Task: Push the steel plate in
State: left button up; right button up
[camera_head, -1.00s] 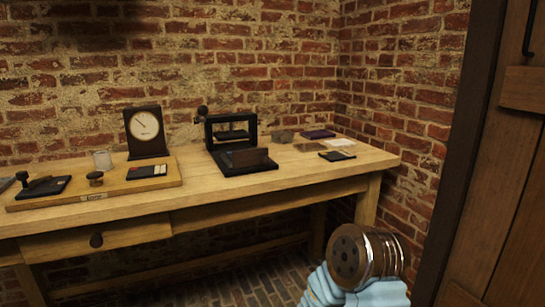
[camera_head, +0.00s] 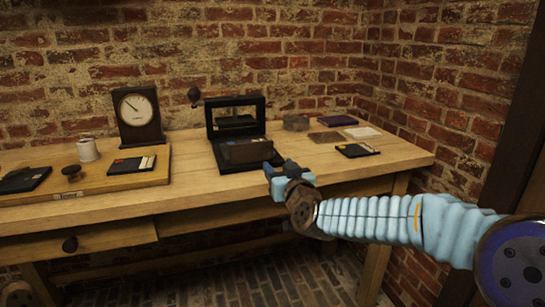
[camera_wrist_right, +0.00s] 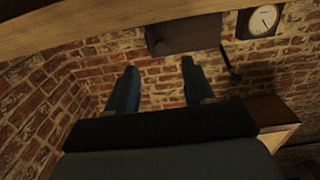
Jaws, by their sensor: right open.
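A black frame-shaped device (camera_head: 236,104) stands on the table, with a dark base and a brown block (camera_head: 247,151) at its front. A flat greyish strip (camera_head: 237,122) shows inside the frame's opening; I cannot tell for certain whether it is the steel plate. My right gripper (camera_head: 274,170) is open and empty at the table's front edge, just right of and in front of the block. Its two fingers stand apart in the right wrist view (camera_wrist_right: 160,86). Whether it touches the device is unclear. My left gripper is not in view.
A clock-like dial (camera_head: 138,115) in a dark case stands left of the device. A wooden board (camera_head: 100,191) with black pads and a pale cup (camera_head: 88,150) lies further left. Small flat pieces and a black tray (camera_head: 357,150) lie to the right. A brick wall closes the back.

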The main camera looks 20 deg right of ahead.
aim_at(269, 155)
jog(key=w, duration=0.6)
jog(key=shift+w+a+p, duration=0.2)
jog(key=shift+w+p, duration=0.15)
jog(key=shift+p, duration=0.05)
jog(key=shift+c, duration=0.4)
grip_shut()
